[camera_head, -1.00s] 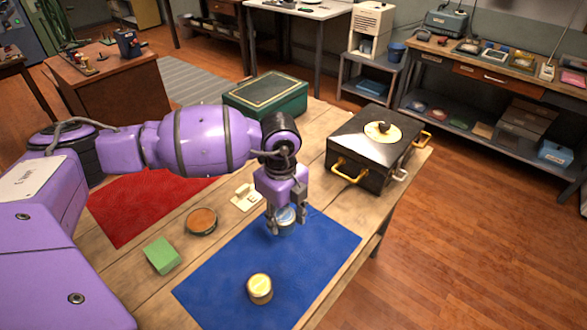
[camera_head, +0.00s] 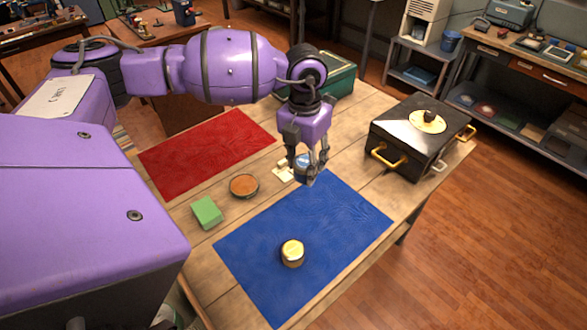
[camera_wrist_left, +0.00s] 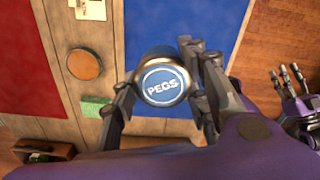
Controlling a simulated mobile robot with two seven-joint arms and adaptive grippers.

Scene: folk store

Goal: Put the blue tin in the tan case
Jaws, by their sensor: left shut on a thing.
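The blue tin (camera_wrist_left: 162,87), its lid marked "PEGS", is between the fingers of my left gripper (camera_wrist_left: 155,95) in the left wrist view. In the head view my left gripper (camera_head: 310,178) is shut on the tin (camera_head: 302,160), near the far corner of the blue mat (camera_head: 325,215). The tin appears raised above the table. In the wrist view a brown case (camera_wrist_left: 45,150) shows at the lower left; it may be the tan case, mostly cut off. My right gripper (camera_wrist_left: 290,72) shows at the wrist view's right edge, fingers apart and empty.
A gold tin (camera_head: 292,254) stands on the blue mat. A green block (camera_head: 207,212), a round brown-topped dish (camera_head: 244,186), a red mat (camera_head: 205,150), a black box with gold handles (camera_head: 410,145) and a dark green box (camera_head: 335,82) are on the table.

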